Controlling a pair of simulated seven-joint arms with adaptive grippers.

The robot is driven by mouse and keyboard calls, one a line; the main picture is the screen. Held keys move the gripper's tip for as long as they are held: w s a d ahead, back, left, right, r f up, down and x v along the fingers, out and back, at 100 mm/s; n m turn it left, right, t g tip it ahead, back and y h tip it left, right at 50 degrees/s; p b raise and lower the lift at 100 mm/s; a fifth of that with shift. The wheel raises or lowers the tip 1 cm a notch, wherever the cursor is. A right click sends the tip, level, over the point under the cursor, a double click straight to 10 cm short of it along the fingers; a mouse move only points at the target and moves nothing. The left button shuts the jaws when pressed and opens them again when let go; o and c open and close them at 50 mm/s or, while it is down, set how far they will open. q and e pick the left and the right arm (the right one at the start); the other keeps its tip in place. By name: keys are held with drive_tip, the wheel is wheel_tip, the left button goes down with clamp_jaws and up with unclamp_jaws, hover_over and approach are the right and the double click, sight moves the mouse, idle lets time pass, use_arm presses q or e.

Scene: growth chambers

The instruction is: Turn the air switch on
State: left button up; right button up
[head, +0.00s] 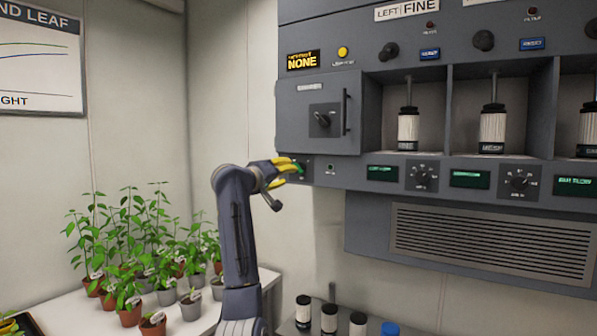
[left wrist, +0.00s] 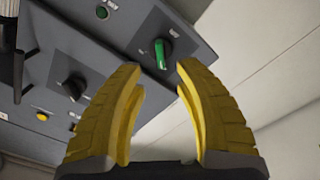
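A rotary switch with a green handle (left wrist: 161,52) on a dark square plate sits near the edge of the grey panel in the left wrist view. Its label is too small to read, so I cannot confirm it is the air switch. My left gripper (left wrist: 162,72) has its two yellow fingers apart, with the switch just beyond the gap between their tips. In the head view the left gripper (head: 292,168) is at the lower left corner of the cabinet, partly covering the switch there. Nothing is held. My right gripper is not in view.
A small round button (head: 331,167) sits right of the switch. A cabinet door (head: 290,125) with a black knob (head: 322,119) is above. Bays to the right hold several white canisters (head: 408,128). Potted plants (head: 130,308) stand on a white table (head: 205,318) at left.

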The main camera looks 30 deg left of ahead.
sight(298, 167)
use_arm(q)
drive_tip(key=shift+w+a, duration=0.1)
drive_tip(key=shift+w, duration=4.25)
drive_tip(key=shift+o, duration=0.4)
clamp_jaws()
